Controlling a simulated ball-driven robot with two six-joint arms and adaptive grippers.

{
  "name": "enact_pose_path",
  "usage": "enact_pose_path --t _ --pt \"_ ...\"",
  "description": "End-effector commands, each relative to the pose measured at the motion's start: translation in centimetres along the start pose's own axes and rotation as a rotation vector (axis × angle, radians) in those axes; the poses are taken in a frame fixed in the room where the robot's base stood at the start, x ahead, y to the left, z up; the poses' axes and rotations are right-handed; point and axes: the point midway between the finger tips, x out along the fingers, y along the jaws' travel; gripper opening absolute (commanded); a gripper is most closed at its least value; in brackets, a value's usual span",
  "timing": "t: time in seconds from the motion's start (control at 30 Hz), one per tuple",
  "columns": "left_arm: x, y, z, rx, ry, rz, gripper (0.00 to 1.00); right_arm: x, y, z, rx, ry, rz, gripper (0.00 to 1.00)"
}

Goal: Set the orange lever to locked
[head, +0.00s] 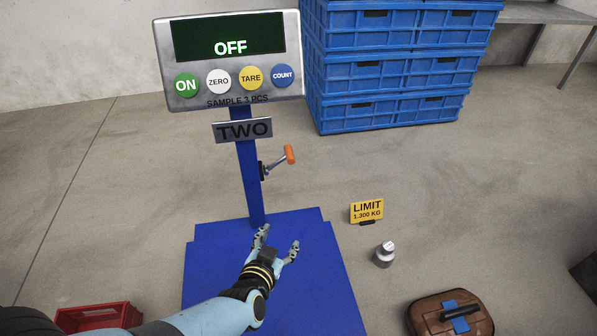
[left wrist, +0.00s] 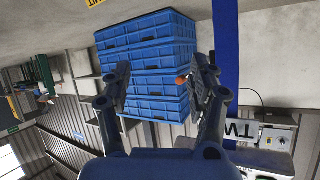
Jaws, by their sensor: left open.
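The lever has an orange knob (head: 290,154) on a short metal arm, fixed to the right side of the scale's blue post (head: 248,185). In the head view the arm slants up to the right. My left gripper (head: 278,240) is open and empty. In the head view it appears below the lever, over the blue platform (head: 210,285), clear of the knob. In the left wrist view the orange knob (left wrist: 181,79) appears between the open fingers of my left gripper (left wrist: 162,80), partly covered by the right-hand finger. My right gripper is not in view.
The scale's display (head: 230,38) reads OFF, and a TWO sign (head: 243,130) is on the post. Blue crates (head: 390,70) stand behind. A yellow LIMIT sign (head: 367,210), a metal weight (head: 384,254), a brown case (head: 425,318) and a red bin (head: 95,318) are on the floor.

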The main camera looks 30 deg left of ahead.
Motion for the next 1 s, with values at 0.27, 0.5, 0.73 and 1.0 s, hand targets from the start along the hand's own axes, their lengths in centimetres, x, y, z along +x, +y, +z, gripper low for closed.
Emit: enact_pose_path --t 0.27,0.5,0.73,1.0 --pt "8.9 -0.5 -6.6 -0.036 0.284 -0.335 0.60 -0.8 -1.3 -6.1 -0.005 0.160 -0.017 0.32" --pt "10.4 -1.7 -9.6 -0.058 0.346 -0.506 0.60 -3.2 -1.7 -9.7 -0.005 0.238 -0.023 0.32" --pt "10.5 -1.9 -10.4 -0.061 0.354 -0.522 0.60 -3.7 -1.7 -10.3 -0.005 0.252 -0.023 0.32" --pt "12.9 -3.3 -11.0 -0.060 0.354 -0.520 0.60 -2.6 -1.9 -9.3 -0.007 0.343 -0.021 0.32"
